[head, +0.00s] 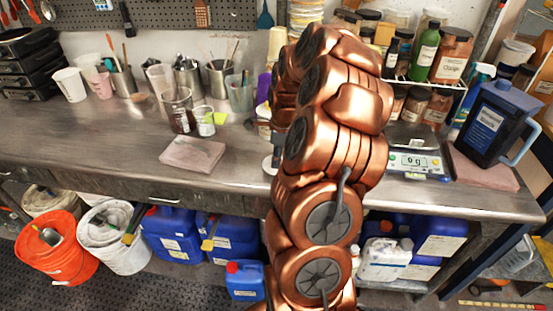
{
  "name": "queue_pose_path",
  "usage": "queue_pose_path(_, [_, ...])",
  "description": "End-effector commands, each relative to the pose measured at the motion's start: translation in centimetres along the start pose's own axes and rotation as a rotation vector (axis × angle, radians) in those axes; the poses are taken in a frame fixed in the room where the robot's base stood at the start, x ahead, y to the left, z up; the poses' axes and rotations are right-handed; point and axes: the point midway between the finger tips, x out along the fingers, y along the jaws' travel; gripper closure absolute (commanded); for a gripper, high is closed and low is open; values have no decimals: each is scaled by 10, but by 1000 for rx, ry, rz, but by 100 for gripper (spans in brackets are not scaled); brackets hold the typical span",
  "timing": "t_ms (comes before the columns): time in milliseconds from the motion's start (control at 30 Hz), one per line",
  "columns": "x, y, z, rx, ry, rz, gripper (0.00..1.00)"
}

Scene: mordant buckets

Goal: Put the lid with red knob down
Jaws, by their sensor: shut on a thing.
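I cannot make out the lid with the red knob in the head view. My copper-coloured arm rises through the middle of the picture and covers the centre of the bench. My gripper is not visible; it is hidden behind the arm or out of frame. Under the bench at the left stand an orange bucket (68,262) with a scoop in it, a white bucket (122,256) with a tool across its top, and a beige bucket (48,201) behind them. None of these shows a lid with a red knob.
The steel bench (75,135) carries a pinkish slab (193,155), beakers, cups of tools, a scale (412,162) reading 0 g and a dark blue jug (487,122). Blue canisters (172,236) stand underneath. The bench is bare left of the slab.

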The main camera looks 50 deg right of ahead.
Motion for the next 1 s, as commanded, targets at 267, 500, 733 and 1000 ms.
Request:
queue_pose_path(267, [17, 1, -2, 1, -1, 1, 99])
queue_pose_path(500, [20, 1, -2, 1, 0, 1, 99])
queue_pose_path(733, [20, 1, -2, 0, 0, 1, 53])
queue_pose_path(1000, [20, 1, -2, 0, 0, 2, 45])
